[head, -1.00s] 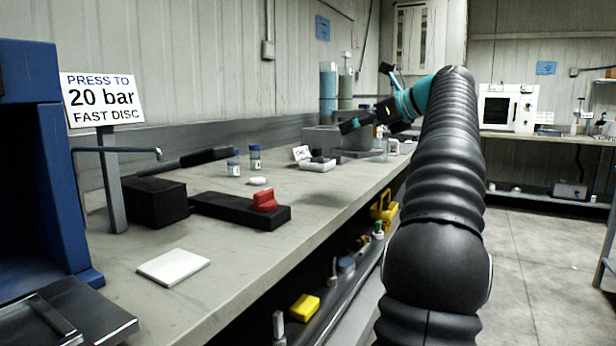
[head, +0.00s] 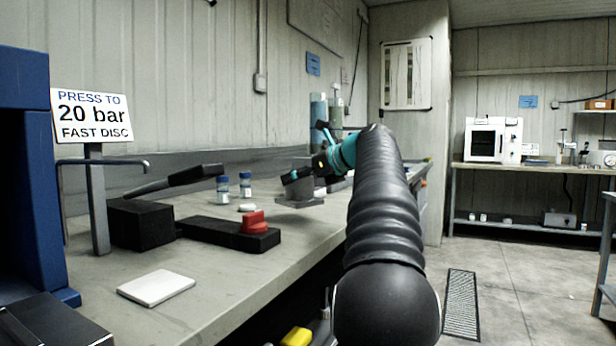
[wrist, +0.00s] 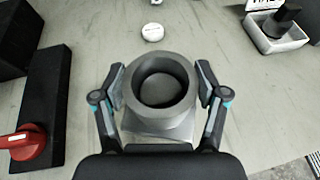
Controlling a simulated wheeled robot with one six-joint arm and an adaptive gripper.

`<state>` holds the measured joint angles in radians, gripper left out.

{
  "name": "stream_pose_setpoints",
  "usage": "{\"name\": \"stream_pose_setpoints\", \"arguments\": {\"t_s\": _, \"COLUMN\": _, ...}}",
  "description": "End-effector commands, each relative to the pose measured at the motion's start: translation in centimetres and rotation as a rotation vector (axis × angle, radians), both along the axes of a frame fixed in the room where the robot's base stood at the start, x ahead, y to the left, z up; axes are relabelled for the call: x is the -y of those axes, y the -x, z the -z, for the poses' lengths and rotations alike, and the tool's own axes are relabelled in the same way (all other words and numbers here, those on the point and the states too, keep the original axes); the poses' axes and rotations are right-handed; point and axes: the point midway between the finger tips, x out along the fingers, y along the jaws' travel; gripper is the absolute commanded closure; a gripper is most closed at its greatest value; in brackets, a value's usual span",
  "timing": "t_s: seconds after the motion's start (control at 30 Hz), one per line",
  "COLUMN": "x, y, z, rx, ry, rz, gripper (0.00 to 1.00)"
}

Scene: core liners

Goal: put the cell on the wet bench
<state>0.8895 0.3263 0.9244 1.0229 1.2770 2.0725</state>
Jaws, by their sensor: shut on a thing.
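The cell is a grey ring-shaped body with a dark round bore on a square base. It sits between my fingers in the wrist view (wrist: 161,122) and at the end of my arm in the head view (head: 297,192). My gripper (wrist: 162,80) is shut on it from both sides. The cell is upright over the near bench (head: 215,285), beyond the black block with the red knob. I cannot tell whether its base touches the bench top. No label shows which bench is the wet bench.
A red knob (head: 254,222), two blue-capped bottles (head: 245,185) and a white tile (head: 156,287) are on the near bench. A white disc (wrist: 152,32) and a tray with a black stopper (wrist: 279,32) lie past the cell. A far bench (head: 540,169) holds a white oven (head: 491,140).

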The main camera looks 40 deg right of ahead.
Motion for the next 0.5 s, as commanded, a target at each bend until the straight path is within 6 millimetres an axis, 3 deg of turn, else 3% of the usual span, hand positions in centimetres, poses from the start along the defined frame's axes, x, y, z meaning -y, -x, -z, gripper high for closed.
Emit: {"name": "stream_pose_setpoints", "arguments": {"t_s": 0.5, "x": -0.1, "y": 0.1, "z": 3.7, "rx": 0.006, "ry": 0.003, "rz": 0.0, "gripper": 0.97}}
